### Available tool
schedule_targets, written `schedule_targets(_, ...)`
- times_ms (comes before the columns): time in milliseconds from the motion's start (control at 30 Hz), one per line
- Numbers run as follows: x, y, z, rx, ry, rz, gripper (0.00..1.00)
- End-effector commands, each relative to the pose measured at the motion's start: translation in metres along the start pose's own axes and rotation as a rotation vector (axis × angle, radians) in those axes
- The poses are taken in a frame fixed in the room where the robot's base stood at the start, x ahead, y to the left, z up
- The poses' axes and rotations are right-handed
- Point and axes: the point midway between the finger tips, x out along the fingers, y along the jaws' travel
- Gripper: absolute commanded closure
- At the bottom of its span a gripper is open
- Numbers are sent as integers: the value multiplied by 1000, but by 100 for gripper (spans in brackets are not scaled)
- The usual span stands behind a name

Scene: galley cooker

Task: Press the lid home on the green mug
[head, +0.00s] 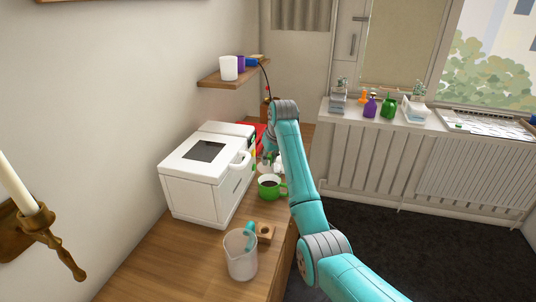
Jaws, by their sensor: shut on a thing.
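The green mug (269,189) stands upright on the wooden counter, in front of the white cooker's right side. My gripper (267,163) is just behind the mug and above the counter, partly hidden by my arm. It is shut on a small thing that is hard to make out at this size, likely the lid.
The white cooker (205,172) stands left of the mug. A clear jug (240,256) and a small wooden block with a hole (265,233) are nearer on the counter (185,258). A wall shelf (228,79) holds cups above. A red thing (260,133) is behind the cooker.

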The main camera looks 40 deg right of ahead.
Motion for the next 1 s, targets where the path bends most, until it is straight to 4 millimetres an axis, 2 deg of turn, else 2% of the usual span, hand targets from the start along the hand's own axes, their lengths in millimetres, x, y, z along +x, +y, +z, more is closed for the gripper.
schedule_targets(500,38,0,16,0,-1,0,98)
schedule_targets(1000,44,0,18,0,0,0,98)
